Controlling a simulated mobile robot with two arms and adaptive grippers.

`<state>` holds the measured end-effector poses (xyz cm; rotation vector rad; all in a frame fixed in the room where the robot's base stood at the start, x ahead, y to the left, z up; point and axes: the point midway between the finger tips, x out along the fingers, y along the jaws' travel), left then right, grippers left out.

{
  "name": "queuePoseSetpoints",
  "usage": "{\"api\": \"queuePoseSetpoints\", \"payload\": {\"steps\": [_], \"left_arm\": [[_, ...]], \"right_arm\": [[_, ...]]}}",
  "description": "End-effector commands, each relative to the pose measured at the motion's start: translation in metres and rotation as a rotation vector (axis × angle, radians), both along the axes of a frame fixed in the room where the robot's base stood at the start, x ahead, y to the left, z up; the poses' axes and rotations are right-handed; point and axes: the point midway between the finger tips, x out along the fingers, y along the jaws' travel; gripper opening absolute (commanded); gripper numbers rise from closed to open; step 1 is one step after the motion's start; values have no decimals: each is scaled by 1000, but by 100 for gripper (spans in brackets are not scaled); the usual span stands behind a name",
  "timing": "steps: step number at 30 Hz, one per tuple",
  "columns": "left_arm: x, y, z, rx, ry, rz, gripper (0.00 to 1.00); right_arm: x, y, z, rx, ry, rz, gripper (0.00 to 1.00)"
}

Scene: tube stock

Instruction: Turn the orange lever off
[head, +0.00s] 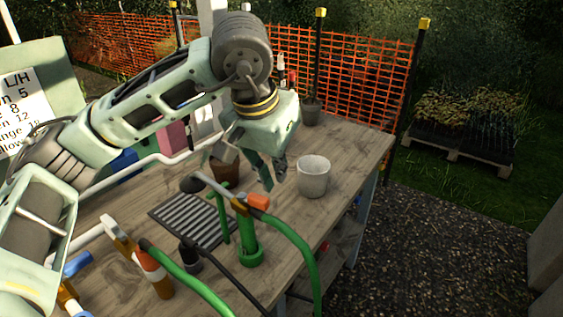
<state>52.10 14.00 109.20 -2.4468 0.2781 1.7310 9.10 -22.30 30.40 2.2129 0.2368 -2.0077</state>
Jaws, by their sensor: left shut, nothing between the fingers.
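A small orange lever (258,201) sits on top of a green upright pipe stand (249,245) near the front of the wooden bench. A brass-coloured fitting and green hose join beside it. My left gripper (273,179) hangs from above, fingers pointing down, just above and behind the lever. Its fingers are shut and hold nothing. A gap seems to show between the fingertips and the lever; the exact distance is hard to tell. My right gripper is out of view.
A white pot (313,177) stands right of my left gripper, and a brown pot (226,172) behind it. A grey slatted tray (190,221) lies left of the stand. Green hoses and an orange-white nozzle (155,272) crowd the front. The bench (352,150) is clear at far right.

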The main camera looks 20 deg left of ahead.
Motion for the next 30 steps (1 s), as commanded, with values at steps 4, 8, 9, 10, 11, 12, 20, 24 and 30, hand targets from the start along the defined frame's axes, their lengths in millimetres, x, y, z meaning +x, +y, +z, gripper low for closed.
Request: {"api": "queuePoseSetpoints", "payload": {"steps": [4, 8, 9, 10, 11, 12, 20, 24, 30], "left_arm": [[-10, 3, 0, 0, 1, 0, 0], [-11, 3, 0, 0, 1, 1, 0], [-11, 3, 0, 0, 1, 1, 0], [-11, 3, 0, 0, 1, 1, 0], [-11, 3, 0, 0, 1, 1, 0], [-11, 3, 0, 0, 1, 0, 0], [-27, 1, -2, 4, 0, -157, 0], [-28, 1, -1, 6, 1, -188, 0], [-28, 1, -1, 7, 1, -186, 0]], "right_arm": [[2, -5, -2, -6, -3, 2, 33], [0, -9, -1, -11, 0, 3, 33], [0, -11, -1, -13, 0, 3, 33], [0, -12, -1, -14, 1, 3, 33], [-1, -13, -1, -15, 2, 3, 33], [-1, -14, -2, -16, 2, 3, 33], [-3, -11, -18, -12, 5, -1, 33], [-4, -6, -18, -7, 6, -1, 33], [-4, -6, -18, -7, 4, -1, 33]]}}
